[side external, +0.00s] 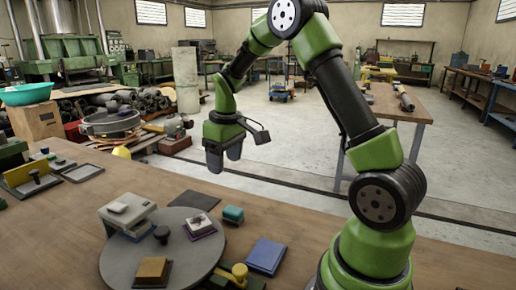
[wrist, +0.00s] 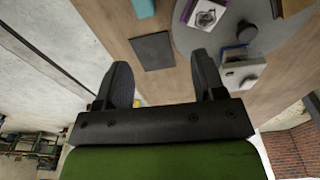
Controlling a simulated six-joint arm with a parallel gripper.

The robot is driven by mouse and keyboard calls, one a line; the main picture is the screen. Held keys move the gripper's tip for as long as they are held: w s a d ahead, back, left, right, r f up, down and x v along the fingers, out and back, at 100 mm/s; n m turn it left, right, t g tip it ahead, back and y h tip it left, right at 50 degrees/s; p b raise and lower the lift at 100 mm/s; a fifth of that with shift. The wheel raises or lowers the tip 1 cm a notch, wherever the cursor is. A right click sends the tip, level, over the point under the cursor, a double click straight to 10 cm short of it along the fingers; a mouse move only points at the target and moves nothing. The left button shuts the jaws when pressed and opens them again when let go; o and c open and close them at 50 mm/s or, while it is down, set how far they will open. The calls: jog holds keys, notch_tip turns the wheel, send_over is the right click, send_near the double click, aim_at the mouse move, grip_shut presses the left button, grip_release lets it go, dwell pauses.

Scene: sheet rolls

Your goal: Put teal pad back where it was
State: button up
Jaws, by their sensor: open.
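The teal pad (side external: 233,214) is a small block lying on the wooden table, just off the round grey disc. It also shows, cut by the top edge, in the wrist view (wrist: 143,8). A flat dark square (side external: 203,200) lies on the table beside it, bare on top; it also shows in the wrist view (wrist: 153,51). My gripper (side external: 223,160) hangs above the far table edge, apart from the pad. In the wrist view my gripper (wrist: 161,72) has its fingers spread with nothing between them.
A blue pad (side external: 267,255) lies to the right. Bare wood is to the left of the disc.

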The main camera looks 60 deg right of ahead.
jog(key=s+a+r+m+t, duration=0.2)
jog(key=s+a+r+t, duration=0.1)
jog(key=s+a+r, duration=0.65)
jog(key=s+a+r+m+t+y, duration=0.1)
jog(key=s+a+r+t+y, duration=0.1)
jog(key=s+a, duration=0.3)
jog(key=s+r+t, duration=0.1)
jog(key=s, duration=0.2)
jog(key=shift+s+a+r, duration=0.15)
jog(key=shift+a+r, duration=0.15)
jog(key=shift+a, duration=0.05)
